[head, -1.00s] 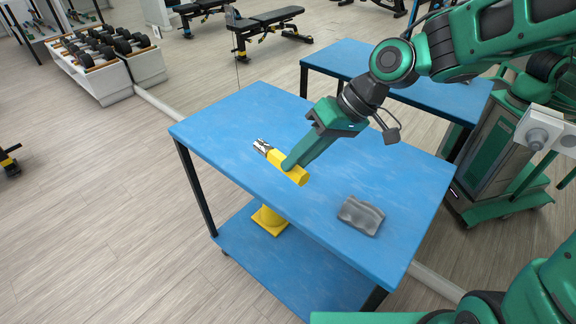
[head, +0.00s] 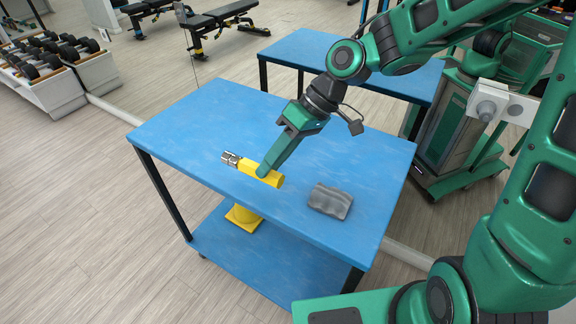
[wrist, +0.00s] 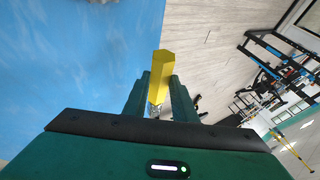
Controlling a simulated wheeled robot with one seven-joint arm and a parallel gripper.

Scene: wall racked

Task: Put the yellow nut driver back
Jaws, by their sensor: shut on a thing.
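The yellow nut driver (head: 272,180) has a yellow handle and a silver metal end. It is over the blue table top (head: 190,130), its metal end pointing left in the head view. My gripper (head: 264,172) is shut on its handle from above. In the wrist view the yellow nut driver (wrist: 160,68) sits between the fingers of my gripper (wrist: 159,95), and its metal end is partly hidden by them. I cannot tell whether it touches the table or hangs just above it.
A grey block-like object (head: 330,200) lies on the table right of the nut driver. A yellow object (head: 243,218) stands on the lower blue shelf (head: 270,265). Another blue table (head: 300,50) stands behind. Dumbbell racks and benches are at the back left.

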